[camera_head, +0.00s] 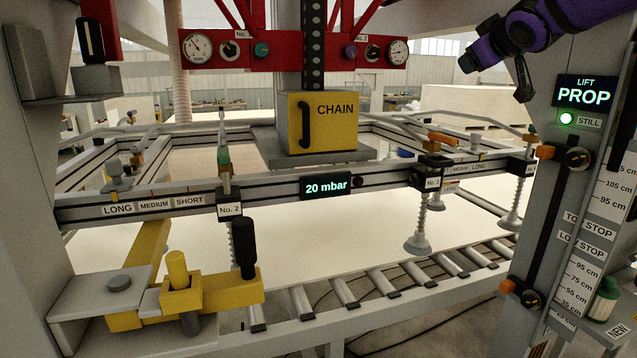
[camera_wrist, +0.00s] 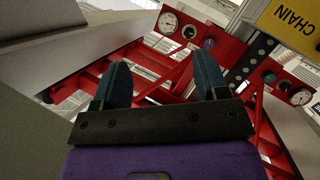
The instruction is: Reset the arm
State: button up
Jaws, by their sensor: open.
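My arm (camera_head: 510,38), purple with dark joints, reaches in from the upper right of the head view, above the LIFT PROP display. In the wrist view my gripper (camera_wrist: 164,80) shows two teal fingers set wide apart on a dark bar in front of a purple palm. Nothing is between the fingers. Behind them is the red frame (camera_wrist: 175,55) with gauges, with the yellow CHAIN box (camera_wrist: 294,22) at the upper right. No part of the gripper visibly touches these.
A grey post with the LIFT PROP display (camera_head: 586,91) and a scale (camera_head: 603,205) stands at the right, near my arm. The suction frame (camera_head: 270,197) reads 20 mbar and hangs above rollers (camera_head: 345,297). A yellow clamp (camera_head: 210,292) sits at the lower left.

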jog(key=s+f+m+g, duration=0.2)
jog(key=s+f, duration=0.5)
jog(key=s, duration=0.5)
jog(key=s+a+f+m+g, duration=0.1)
jog(key=s+f+m+g, duration=0.1)
jog(key=s+f+g, duration=0.2)
jog(key=s+a+f+m+g, duration=0.1)
jog(key=s+f+g, duration=0.3)
jog(key=s+f, duration=0.7)
jog(key=s+m, duration=0.1)
jog(key=s, duration=0.8)
jog(key=shift+s+a+y, duration=0.25)
jog(key=shift+s+y, duration=0.15)
